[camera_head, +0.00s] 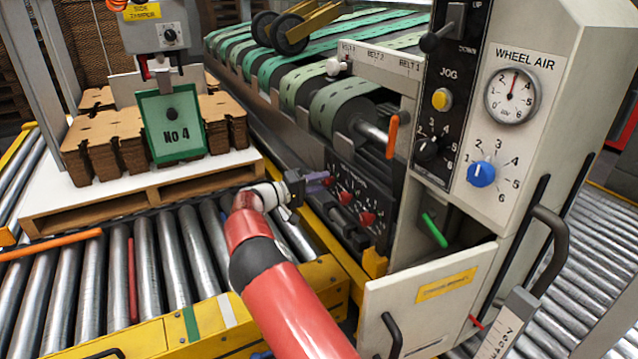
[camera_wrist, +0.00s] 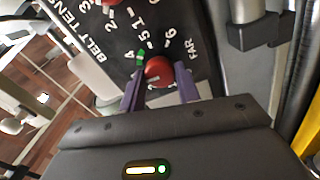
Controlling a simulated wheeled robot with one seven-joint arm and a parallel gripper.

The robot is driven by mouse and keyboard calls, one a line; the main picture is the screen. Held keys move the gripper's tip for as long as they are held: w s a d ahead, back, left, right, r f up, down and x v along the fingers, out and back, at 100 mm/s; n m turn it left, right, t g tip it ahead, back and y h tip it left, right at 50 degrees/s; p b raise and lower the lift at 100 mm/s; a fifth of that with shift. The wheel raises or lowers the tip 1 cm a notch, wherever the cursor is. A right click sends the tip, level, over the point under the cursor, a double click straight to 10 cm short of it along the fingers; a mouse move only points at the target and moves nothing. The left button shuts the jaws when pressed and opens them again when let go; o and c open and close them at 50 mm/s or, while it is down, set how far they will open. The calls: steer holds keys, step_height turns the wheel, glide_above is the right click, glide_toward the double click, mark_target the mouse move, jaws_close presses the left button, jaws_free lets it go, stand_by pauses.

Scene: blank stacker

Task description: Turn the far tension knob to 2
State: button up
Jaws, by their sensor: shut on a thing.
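The far tension knob is a small red knob (camera_wrist: 158,71) on a black panel in the wrist view, with the label FAR printed beside it. My gripper (camera_wrist: 158,90) has its purple fingers on either side of this knob and is shut on it. White numbers and a green mark lie around the knob; I cannot tell which number it points to. In the head view my gripper (camera_head: 322,179) reaches the far end of the black tension panel (camera_head: 355,188), and the far knob (camera_head: 328,181) shows partly beside the purple fingers.
Two more red knobs, a middle one (camera_head: 343,198) and a near one (camera_head: 367,218), sit on the same panel. An orange handle (camera_head: 392,136) and a green handle (camera_head: 434,230) stick out nearby. A pallet of cardboard blanks (camera_head: 150,190) stands on rollers at left.

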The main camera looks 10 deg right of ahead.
steer(key=n+p, duration=0.1)
steer(key=n, duration=0.4)
steer(key=shift+n+p, duration=0.3)
steer(key=shift+p, duration=0.05)
steer(key=shift+n+p, duration=0.8)
steer(key=shift+n, duration=1.4)
steer(key=shift+f, duration=0.1)
steer(key=o, duration=1)
steer(key=shift+c, duration=0.2)
steer(key=v, duration=0.8)
steer(key=shift+b, duration=0.45)
